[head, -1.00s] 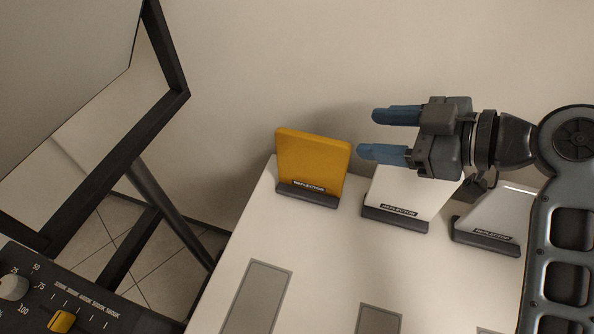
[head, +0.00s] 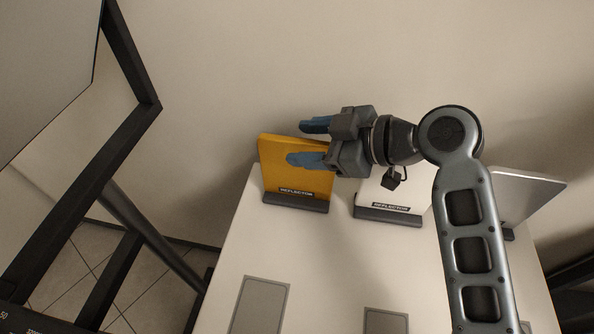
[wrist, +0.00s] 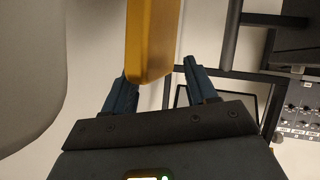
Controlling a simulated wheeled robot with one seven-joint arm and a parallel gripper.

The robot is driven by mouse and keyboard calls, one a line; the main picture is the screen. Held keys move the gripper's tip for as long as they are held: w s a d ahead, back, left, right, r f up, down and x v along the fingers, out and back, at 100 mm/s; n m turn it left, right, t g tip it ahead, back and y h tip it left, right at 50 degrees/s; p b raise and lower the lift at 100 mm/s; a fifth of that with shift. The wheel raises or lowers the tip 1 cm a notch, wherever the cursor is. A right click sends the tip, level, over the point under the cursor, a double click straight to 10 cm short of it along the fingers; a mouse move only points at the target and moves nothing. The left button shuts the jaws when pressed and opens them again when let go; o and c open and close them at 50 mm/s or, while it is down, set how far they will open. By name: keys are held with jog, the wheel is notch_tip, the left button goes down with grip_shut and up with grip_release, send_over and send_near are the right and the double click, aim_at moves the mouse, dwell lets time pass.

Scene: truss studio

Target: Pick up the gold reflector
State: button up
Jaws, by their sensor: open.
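The gold reflector (head: 283,174) stands upright in a dark labelled base at the far left of the white table. My gripper (head: 308,142) is open, with its blue fingers pointing left at the reflector's upper right part, one finger overlapping its face in the head view. In the wrist view the gold reflector (wrist: 152,45) shows edge-on between the two spread fingers of my gripper (wrist: 158,85). I cannot tell whether a finger touches it. Its upper right corner is partly hidden by my gripper.
A white reflector (head: 375,190) stands right of the gold one, partly behind my arm. Another pale reflector (head: 525,192) stands farther right. Flat grey rectangles (head: 260,305) lie on the white table (head: 320,265). A black frame (head: 125,110) is at left.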

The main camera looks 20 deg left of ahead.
jog(key=shift+a+f, duration=0.25)
jog(key=shift+a, duration=0.15)
grip_shut()
dwell(0.5)
